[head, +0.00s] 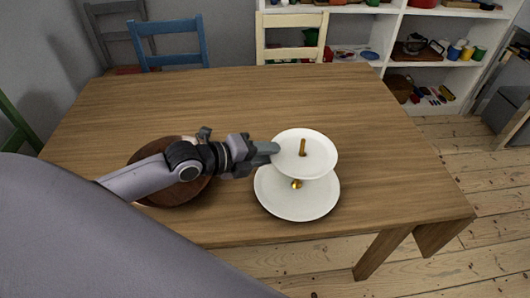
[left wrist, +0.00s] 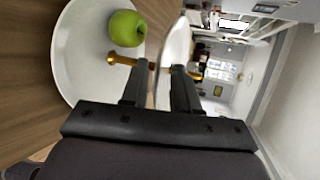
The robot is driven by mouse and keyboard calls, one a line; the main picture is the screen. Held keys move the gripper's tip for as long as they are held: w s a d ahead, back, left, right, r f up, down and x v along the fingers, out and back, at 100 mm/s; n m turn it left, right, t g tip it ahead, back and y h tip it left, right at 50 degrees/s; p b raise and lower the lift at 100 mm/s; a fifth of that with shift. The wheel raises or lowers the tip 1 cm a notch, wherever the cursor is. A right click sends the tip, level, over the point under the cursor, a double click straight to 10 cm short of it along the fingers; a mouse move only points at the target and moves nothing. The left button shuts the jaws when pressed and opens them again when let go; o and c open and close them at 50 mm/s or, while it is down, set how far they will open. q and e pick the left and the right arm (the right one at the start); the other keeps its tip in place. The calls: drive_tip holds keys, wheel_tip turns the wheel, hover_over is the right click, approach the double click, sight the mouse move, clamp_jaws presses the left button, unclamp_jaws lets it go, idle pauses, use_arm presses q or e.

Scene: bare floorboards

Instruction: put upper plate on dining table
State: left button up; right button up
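A two-tier stand is on the dining table (head: 230,100). Its round white upper plate (head: 320,158) sits above a wider white lower plate (head: 297,208), joined by a golden post. In the left wrist view, the upper plate (left wrist: 171,50) appears nearly edge-on, and a green apple (left wrist: 127,28) rests on the lower plate (left wrist: 75,60). The apple is hidden in the head view. My left gripper (head: 275,149) is at the upper plate's left rim. In the left wrist view its fingers (left wrist: 158,75) are apart, with the rim between them. My right gripper is out of view.
A round brown bowl (head: 140,158) sits on the table under my left arm. Blue (head: 170,45) and cream (head: 291,40) chairs stand behind the table. A white shelf (head: 400,55) holds dishes at the back right. The table's back and right areas are clear.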

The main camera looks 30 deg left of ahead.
use_arm(q)
drive_tip(key=v, duration=0.7)
drive_tip(key=shift+a+b, duration=0.25)
drive_tip(key=shift+b, duration=0.05)
idle(0.5)
